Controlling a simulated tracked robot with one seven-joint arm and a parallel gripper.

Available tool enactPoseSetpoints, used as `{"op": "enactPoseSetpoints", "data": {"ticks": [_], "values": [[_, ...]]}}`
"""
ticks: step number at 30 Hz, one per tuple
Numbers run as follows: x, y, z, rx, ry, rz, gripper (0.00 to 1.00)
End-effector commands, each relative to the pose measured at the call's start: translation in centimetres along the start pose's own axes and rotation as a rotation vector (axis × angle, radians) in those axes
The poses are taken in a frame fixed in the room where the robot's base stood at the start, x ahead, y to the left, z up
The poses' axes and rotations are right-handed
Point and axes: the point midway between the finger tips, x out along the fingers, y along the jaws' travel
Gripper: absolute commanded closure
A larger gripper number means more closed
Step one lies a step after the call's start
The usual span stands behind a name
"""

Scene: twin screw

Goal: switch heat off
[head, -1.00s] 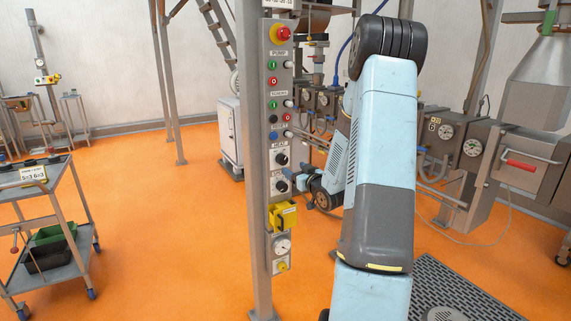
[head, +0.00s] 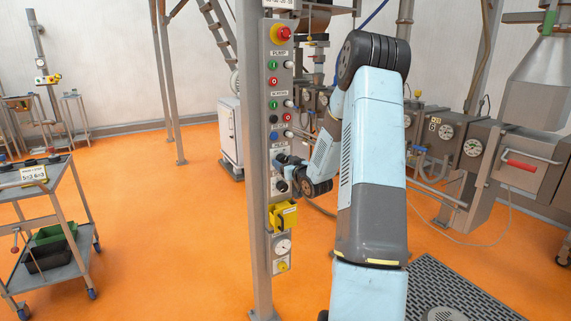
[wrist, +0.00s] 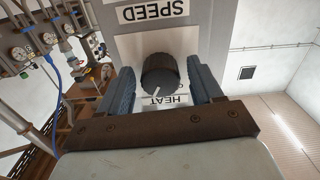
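The black heat knob (wrist: 160,72) shows in the wrist view on a grey panel, with the upside-down HEAT label (wrist: 166,101) just below it in the picture. A pale pointer line marks the knob's lower left; part of the dial lettering is hidden. My gripper (wrist: 160,80) is open, its blue-grey fingers on either side of the knob with a visible gap each side. In the head view my gripper (head: 281,160) is at the control panel (head: 273,90) and hides the heat knob.
The SPEED label (wrist: 153,11) lies above the heat knob in the wrist view. In the head view the lower black knob (head: 281,186), a yellow box (head: 283,215) and a gauge (head: 282,246) sit below. A red emergency button (head: 283,34) is at the panel's top.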

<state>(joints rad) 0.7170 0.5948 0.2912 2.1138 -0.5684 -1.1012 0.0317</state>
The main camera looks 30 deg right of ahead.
Motion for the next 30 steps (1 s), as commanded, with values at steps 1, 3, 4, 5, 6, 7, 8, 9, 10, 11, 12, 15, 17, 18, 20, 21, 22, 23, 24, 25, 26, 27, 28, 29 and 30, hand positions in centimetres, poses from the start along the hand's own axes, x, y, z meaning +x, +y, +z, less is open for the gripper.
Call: {"op": "enactPoseSetpoints", "data": {"ticks": [1, 3, 4, 5, 6, 7, 8, 9, 10, 11, 12, 15, 17, 18, 20, 21, 22, 23, 24, 25, 26, 27, 28, 29, 30], "values": [[-0.01, 0.01, 0.0, 0.0, 0.0, 0.0, 0.4], [-0.02, 0.02, 0.0, 0.0, 0.0, 0.0, 0.47], [-0.02, 0.02, 0.0, 0.0, 0.0, 0.0, 0.5], [-0.03, 0.03, 0.0, 0.0, 0.0, 0.0, 0.53], [-0.03, 0.03, 0.0, 0.0, 0.0, 0.0, 0.56], [-0.03, 0.03, 0.0, 0.0, 0.0, 0.0, 0.59], [-0.03, 0.03, 0.0, 0.0, 0.0, 0.0, 0.62], [-0.03, 0.04, -0.01, 0.0, 0.0, 0.0, 0.66], [-0.04, 0.04, 0.0, 0.0, 0.0, 0.001, 0.69], [-0.04, 0.04, 0.0, 0.0, 0.0, 0.001, 0.72], [-0.04, 0.03, 0.0, 0.0, 0.0, 0.0, 0.76], [-0.04, 0.04, 0.0, 0.0, 0.0, 0.001, 0.85], [-0.04, 0.33, 0.02, 0.0, 0.0, 0.001, 0.87], [-0.04, 0.23, 0.01, -0.001, 0.0, 0.001, 0.87], [-0.04, 0.16, 0.0, -0.005, 0.0, 0.001, 0.87], [-0.04, 0.13, 0.0, -0.01, 0.0, 0.001, 0.87], [-0.04, 0.11, -0.01, -0.016, 0.0, 0.001, 0.87], [-0.03, 0.09, -0.01, -0.022, 0.0, 0.001, 0.87], [-0.03, 0.06, -0.02, -0.032, 0.0, 0.001, 0.87], [-0.02, 0.05, -0.02, -0.042, 0.0, 0.001, 0.87], [-0.03, 0.06, -0.01, -0.055, 0.0, 0.001, 0.87], [-0.04, 0.09, 0.0, -0.073, 0.0, 0.001, 0.87], [-0.04, 0.09, 0.0, -0.089, -0.001, 0.001, 0.87], [-0.03, 0.06, 0.0, -0.107, -0.001, 0.001, 0.87], [0.0, 0.01, -0.01, -0.133, -0.001, 0.0, 0.87]]}}
